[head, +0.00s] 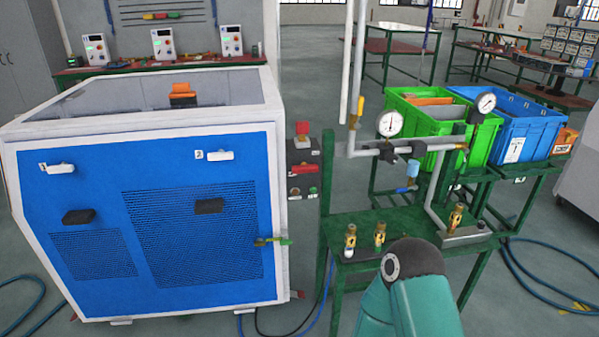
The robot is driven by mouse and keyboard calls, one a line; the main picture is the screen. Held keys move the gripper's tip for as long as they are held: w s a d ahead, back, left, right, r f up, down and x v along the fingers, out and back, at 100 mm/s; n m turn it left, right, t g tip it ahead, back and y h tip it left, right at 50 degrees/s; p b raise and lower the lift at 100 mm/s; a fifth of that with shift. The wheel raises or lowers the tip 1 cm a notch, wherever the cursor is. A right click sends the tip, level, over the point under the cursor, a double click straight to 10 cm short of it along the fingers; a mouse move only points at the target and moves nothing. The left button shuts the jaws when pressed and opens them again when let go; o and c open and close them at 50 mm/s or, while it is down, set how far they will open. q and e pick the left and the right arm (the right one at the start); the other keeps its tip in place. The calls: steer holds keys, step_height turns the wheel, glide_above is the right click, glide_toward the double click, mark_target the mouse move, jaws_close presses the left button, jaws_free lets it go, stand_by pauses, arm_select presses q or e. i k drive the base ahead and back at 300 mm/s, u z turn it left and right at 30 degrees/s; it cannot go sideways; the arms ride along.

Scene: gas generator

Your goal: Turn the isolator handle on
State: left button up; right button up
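A blue and white generator cabinet (195,205) stands at the left. Beside its right side is a narrow control panel (303,158). Two white handles, the left one (59,169) and the right one (220,155), are on the cabinet's blue face. A teal link of my arm rises at the bottom, right of centre. Neither of my grippers is in view, and nothing touches the red handle.
A green bench (385,224) with brass valves, grey pipes (372,152) and gauges stands right of the panel. A green crate (432,130) and a blue crate (525,125) are behind it. Blue hoses (545,275) lie on the floor.

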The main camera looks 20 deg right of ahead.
mark_target(304, 167)
steer(key=u, duration=0.1)
steer(key=i, duration=1)
steer(key=z, duration=0.1)
